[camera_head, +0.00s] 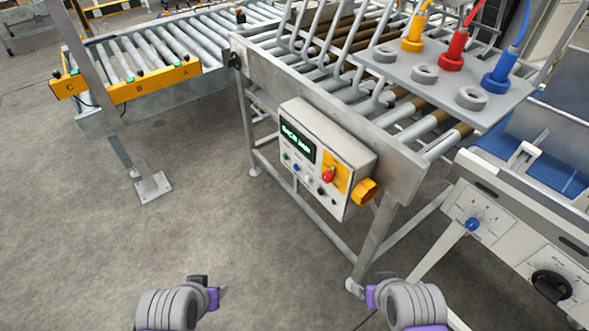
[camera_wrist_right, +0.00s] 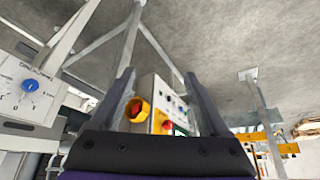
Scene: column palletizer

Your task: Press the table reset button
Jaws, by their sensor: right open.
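A white control box (camera_head: 328,158) hangs on the front of the grey roller table (camera_head: 330,112). The labels are too small to tell which button is the table reset. My right gripper (camera_head: 371,297) is low in front of the box, open and empty; in the right wrist view the box (camera_wrist_right: 166,98) shows between its fingers (camera_wrist_right: 164,92). My left gripper (camera_head: 222,291) is low at left, apart from the box; its jaws are unclear.
A white machine with a blue dial (camera_head: 472,224) stands at the right. A grey shelf (camera_head: 445,84) with yellow, red and blue plugs juts over the table. A roller conveyor with a yellow lettered edge (camera_head: 130,88) is at the left, near a metal post (camera_head: 152,186). The floor in front is clear.

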